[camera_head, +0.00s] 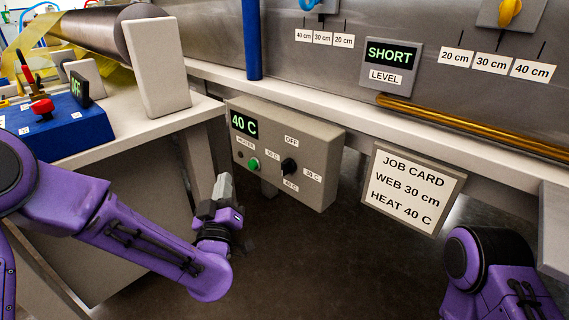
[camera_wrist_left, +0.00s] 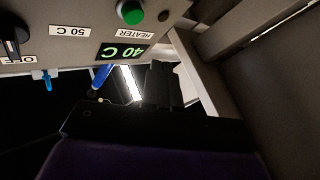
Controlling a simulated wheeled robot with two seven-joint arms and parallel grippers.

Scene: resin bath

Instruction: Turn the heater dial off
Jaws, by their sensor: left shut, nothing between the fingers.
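The heater box (camera_head: 322,150) is a grey panel under the bench edge, with a green 40 C display (camera_head: 244,124). Its black heater dial (camera_head: 289,166) sits among labels, OFF above it and 30 C to its right. A green button (camera_head: 254,164) is left of the dial. My left gripper (camera_head: 224,186) is shut and empty, left of and slightly below the box, apart from the dial. In the left wrist view the dial (camera_wrist_left: 13,38) shows at the left edge, and the fingers (camera_wrist_left: 162,82) are together. My right gripper is out of view.
A job card (camera_head: 412,187) reading WEB 30 cm, HEAT 40 C hangs right of the box. A blue box (camera_head: 60,130) with a red knob stands on the left bench. A blue post (camera_head: 251,40) and brass rod (camera_head: 470,125) are above. Floor below the box looks clear.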

